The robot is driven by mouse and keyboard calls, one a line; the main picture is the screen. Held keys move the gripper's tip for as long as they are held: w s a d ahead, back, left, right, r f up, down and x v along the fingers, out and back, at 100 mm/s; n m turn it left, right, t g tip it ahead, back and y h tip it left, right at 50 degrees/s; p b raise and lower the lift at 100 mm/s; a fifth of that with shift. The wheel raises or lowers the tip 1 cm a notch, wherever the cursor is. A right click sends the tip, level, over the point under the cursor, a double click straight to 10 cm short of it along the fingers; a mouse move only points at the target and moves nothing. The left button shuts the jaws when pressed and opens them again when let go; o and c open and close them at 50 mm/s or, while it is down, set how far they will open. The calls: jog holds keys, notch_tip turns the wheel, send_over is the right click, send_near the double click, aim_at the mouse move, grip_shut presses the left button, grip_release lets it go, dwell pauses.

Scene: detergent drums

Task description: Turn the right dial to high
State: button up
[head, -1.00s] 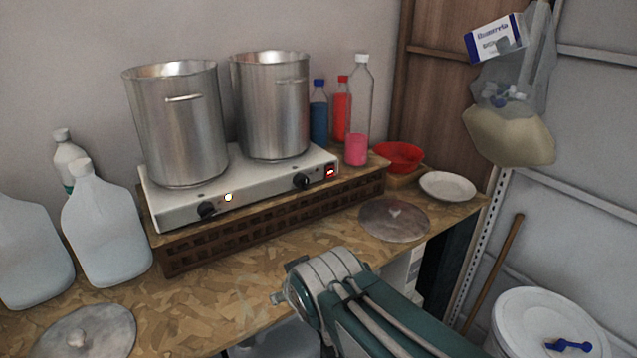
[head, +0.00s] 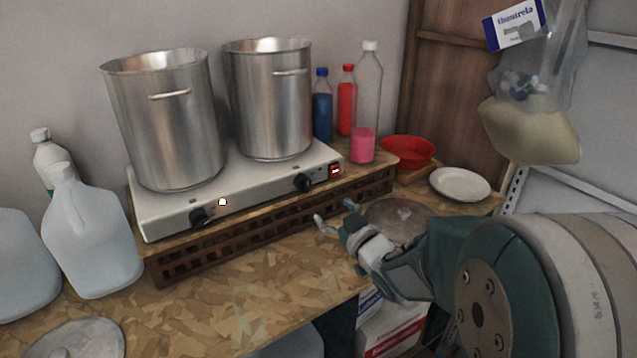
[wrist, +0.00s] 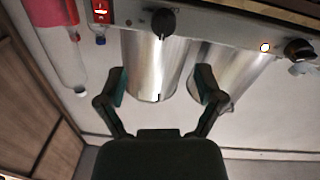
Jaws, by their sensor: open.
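The right dial (head: 303,183) is a black knob on the front of the white double hot plate (head: 240,191), left of the red switch (head: 335,170). It also shows in the wrist view (wrist: 163,23), top centre, where the scene appears upside down. Its setting is too small to read. The left dial (head: 201,216) is a similar black knob with a lit lamp (head: 222,202) beside it. My gripper (head: 335,214) is open and empty, in front of and below the right dial, apart from it. In the wrist view its spread fingers (wrist: 160,80) point towards the dial's side.
Two steel pots (head: 165,120) (head: 268,100) stand on the hot plate, which rests on a wooden lattice crate (head: 270,225). A clear bottle with pink liquid (head: 363,145) stands right of it. A round lid (head: 398,212) lies near my gripper.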

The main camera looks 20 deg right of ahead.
aim_at(307, 188)
jog(key=x, duration=0.9)
jog(key=shift+w+a, duration=0.2)
jog(key=shift+a, duration=0.15)
jog(key=shift+w, duration=0.55)
jog(key=shift+a, duration=0.15)
jog(key=c, duration=1.1)
